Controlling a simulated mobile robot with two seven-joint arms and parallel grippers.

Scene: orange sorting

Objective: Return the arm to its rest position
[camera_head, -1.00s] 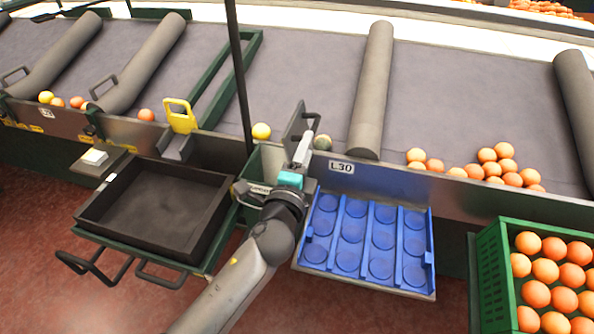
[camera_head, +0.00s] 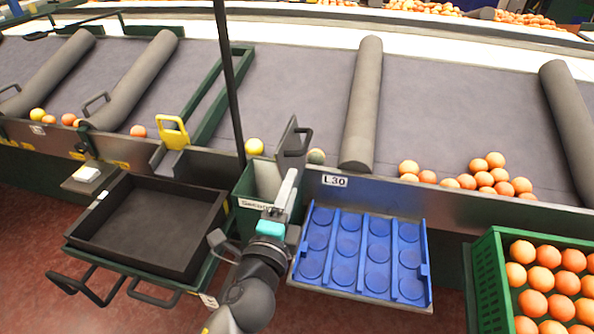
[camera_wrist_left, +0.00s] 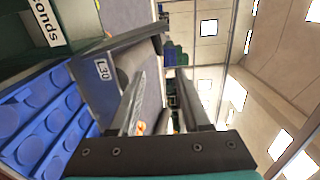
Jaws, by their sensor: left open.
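My left arm comes in from the bottom of the head view, and its gripper (camera_head: 283,192) is in front of the green bin (camera_head: 245,187) marked "Seconds", left of the blue tray. In the left wrist view the gripper's two fingers (camera_wrist_left: 165,105) stand apart with nothing held between them. The blue tray (camera_head: 424,235) has empty round hollows and also shows at the left of the wrist view (camera_wrist_left: 40,125). My right gripper is in neither view.
A black tray (camera_head: 150,222) lies left of the arm. A green crate (camera_head: 484,262) of oranges stands at the right. Several oranges (camera_head: 486,178) rest on the conveyor (camera_head: 440,110) behind its metal edge. A thin dark post (camera_head: 231,90) rises behind the gripper.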

